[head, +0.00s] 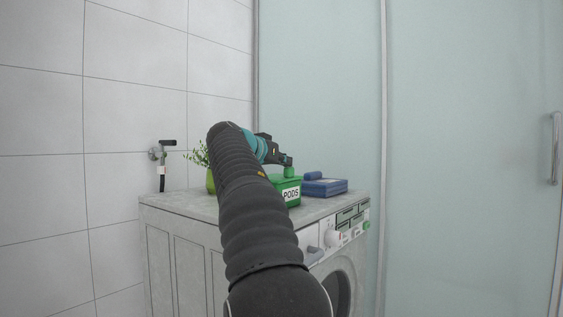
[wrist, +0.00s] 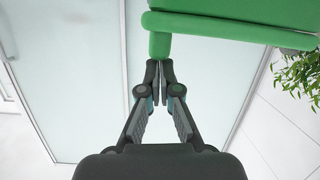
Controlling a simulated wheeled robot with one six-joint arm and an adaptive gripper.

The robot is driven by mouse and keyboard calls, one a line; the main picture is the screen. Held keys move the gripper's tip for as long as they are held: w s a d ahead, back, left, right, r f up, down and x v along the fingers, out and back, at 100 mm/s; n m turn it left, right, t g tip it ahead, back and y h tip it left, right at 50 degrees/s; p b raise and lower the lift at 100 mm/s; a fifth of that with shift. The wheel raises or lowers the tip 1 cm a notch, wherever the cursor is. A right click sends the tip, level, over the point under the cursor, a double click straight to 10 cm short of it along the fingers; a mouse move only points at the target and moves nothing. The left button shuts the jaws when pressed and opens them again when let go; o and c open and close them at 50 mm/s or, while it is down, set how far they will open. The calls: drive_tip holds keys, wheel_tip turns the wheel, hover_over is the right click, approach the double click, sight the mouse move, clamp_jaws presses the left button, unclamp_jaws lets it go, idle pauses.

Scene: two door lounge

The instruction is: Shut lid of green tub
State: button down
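The green tub (head: 291,194), labelled PODS, stands on top of the washing machine. I cannot tell whether the lid is fully seated. The knob also shows in the head view (head: 288,172). My gripper (wrist: 160,69) has its fingertips together, right at the end of the knob, with nothing seen between them. In the head view my gripper (head: 279,158) is just above the knob, and my arm hides the tub's left side.
A blue box (head: 326,188) stands just right of the tub. A potted plant (head: 201,157) is to the left, partly behind my arm. Frosted glass panels (head: 320,90) rise behind the washing machine (head: 160,205).

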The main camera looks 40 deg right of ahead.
wheel_tip(320, 180, up, 5)
drive_tip(key=p, duration=0.4)
drive_tip(key=shift+f, duration=0.1)
drive_tip(key=v, duration=0.9)
drive_tip(key=shift+s+a+f+b, duration=0.25)
drive_tip(key=shift+s+a+b, duration=0.1)
drive_tip(key=shift+b, duration=0.1)
drive_tip(key=shift+a, duration=0.1)
